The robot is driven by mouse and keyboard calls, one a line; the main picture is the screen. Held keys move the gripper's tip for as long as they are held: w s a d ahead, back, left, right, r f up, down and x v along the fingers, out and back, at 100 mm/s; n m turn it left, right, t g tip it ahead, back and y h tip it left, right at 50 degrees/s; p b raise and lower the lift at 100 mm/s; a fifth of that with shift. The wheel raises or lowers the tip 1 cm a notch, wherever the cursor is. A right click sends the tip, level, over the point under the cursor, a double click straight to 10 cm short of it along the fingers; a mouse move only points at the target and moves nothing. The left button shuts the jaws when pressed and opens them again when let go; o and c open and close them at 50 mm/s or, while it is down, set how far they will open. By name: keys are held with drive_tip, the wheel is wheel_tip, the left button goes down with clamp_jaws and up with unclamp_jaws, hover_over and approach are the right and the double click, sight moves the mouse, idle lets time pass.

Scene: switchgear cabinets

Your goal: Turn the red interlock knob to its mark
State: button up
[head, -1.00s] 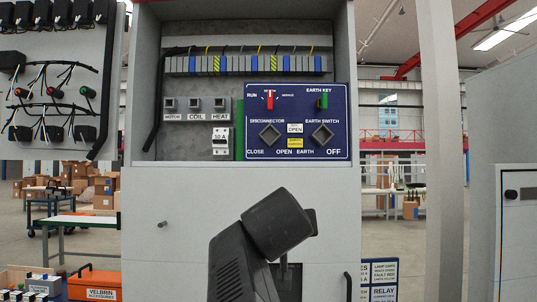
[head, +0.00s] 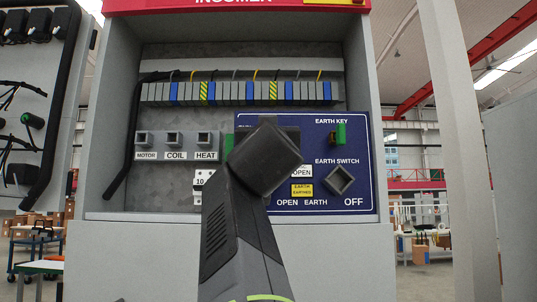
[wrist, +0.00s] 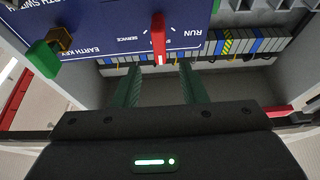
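The red interlock knob (wrist: 158,38) is on the blue panel (wrist: 90,20) in the wrist view, which shows the panel upside down. The knob lies between the printed words RUN and SERVICE, with a white line at its lower end in that picture. My gripper (wrist: 160,68) is open. Its two green fingers are apart, one on each side below the knob's end in the picture, with nothing between them. I cannot tell whether they touch the knob. In the head view my dark arm covers the knob and the left part of the blue panel (head: 350,180).
A green earth key (head: 340,133) and a square earth switch (head: 340,179) are on the panel's right. MOTOR, COIL and HEAT switches (head: 174,139) are on the left. A terminal row (head: 240,93) runs above. Cabinet walls (head: 375,80) enclose the recess at both sides.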

drive_tip(key=p+x, duration=0.4)
drive_tip(key=x, duration=0.6)
drive_tip(key=shift+w+f, duration=0.1)
drive_tip(key=shift+w, duration=0.15)
clamp_jaws()
